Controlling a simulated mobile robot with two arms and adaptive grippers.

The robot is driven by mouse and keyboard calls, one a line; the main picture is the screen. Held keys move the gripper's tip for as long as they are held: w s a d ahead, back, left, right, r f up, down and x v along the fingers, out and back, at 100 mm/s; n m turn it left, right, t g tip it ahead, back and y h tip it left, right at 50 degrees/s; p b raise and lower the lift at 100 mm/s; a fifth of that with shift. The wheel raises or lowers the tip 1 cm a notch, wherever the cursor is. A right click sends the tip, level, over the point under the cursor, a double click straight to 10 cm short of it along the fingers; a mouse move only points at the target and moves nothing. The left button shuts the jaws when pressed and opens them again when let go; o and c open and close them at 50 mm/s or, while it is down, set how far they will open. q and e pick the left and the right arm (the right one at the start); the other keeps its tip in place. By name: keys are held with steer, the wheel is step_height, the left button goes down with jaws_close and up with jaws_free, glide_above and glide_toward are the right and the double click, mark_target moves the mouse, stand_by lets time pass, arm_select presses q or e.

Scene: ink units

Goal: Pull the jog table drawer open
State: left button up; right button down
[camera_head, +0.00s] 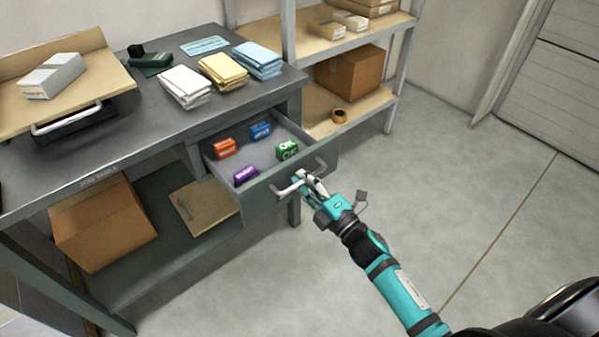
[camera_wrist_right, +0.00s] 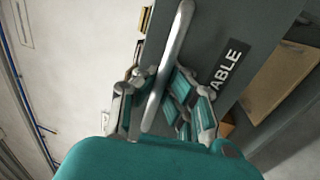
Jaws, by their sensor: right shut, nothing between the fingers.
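The jog table (camera_head: 150,140) stands on the left with its grey drawer (camera_head: 262,207) pulled out. Orange, blue, purple and green ink boxes show inside the drawer. A pale bar handle (camera_head: 283,190) is on the drawer front. My right gripper (camera_head: 309,184) is at this handle, shut with nothing held. In the right wrist view the handle bar (camera_wrist_right: 163,80) runs between the two sides of my gripper (camera_wrist_right: 158,95); whether they touch it I cannot tell. My left gripper is not in view.
White, yellow and blue paper stacks (camera_head: 222,72) lie on the tabletop. A shelf rack (camera_head: 345,108) with boxes is behind. The floor (camera_head: 440,180) to the right is clear.

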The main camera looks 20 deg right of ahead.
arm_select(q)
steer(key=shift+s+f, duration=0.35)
arm_select(e)
steer(key=shift+s+d, duration=0.25)
steer(key=shift+s, duration=0.4)
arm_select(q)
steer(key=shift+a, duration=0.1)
arm_select(e)
steer(key=shift+f, duration=0.1)
steer(key=c, duration=1.4)
jaws_free()
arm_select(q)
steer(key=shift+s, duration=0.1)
arm_select(e)
steer(key=v, duration=1.2)
